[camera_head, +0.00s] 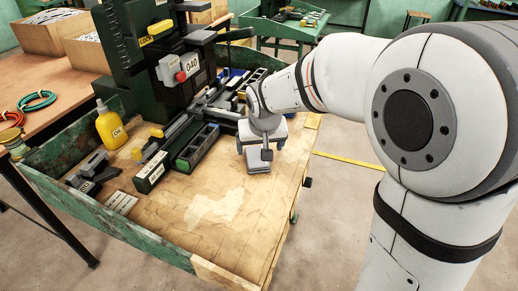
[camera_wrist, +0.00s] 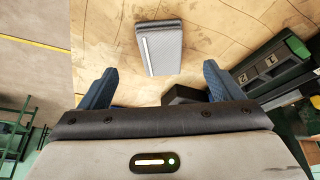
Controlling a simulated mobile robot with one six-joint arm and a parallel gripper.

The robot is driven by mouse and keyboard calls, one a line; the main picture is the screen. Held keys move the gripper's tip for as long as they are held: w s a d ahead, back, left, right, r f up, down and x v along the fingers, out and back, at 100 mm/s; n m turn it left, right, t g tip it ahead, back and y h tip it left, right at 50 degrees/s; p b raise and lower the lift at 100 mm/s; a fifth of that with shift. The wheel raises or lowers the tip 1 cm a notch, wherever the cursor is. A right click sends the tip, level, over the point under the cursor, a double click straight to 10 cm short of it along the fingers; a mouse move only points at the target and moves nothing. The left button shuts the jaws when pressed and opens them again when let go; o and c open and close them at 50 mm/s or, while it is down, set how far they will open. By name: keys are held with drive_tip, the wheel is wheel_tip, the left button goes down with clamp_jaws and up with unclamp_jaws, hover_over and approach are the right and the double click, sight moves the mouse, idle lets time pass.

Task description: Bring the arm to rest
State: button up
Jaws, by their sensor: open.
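My gripper (camera_head: 262,148) hangs over the right side of the wooden bench top (camera_head: 215,225), pointing down. In the wrist view its two blue fingers (camera_wrist: 157,80) stand wide apart with nothing held between them. A grey ribbed block with a pale stripe (camera_wrist: 161,48) lies on the wood just beyond the fingertips, apart from them. In the head view the block (camera_head: 258,166) shows partly below the gripper. A small dark piece (camera_wrist: 182,95) shows between the fingers in the wrist view; I cannot tell what it is.
The dark green press (camera_head: 140,50) stands behind and left of my gripper. A dark tray with numbered compartments (camera_head: 197,147) lies left of the gripper. A yellow bottle (camera_head: 110,127) and a green raised edge (camera_head: 110,225) are further left. The front of the bench top is clear.

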idle(0.3)
drive_tip(key=s+d+r+m+g+p, duration=0.1)
drive_tip(key=s+d+r+p, duration=0.1)
drive_tip(key=s+d, duration=0.6)
drive_tip(key=s+d+r+m+p, duration=0.1)
drive_tip(key=s+d+r, duration=0.3)
drive_tip(key=s, duration=0.9)
drive_tip(key=d+p, duration=0.1)
drive_tip(key=d, duration=0.2)
drive_tip(key=shift+s+d+g+h+p, duration=0.3)
drive_tip(key=shift+s+d+g+h, duration=0.05)
drive_tip(key=shift+d+g+h, duration=0.05)
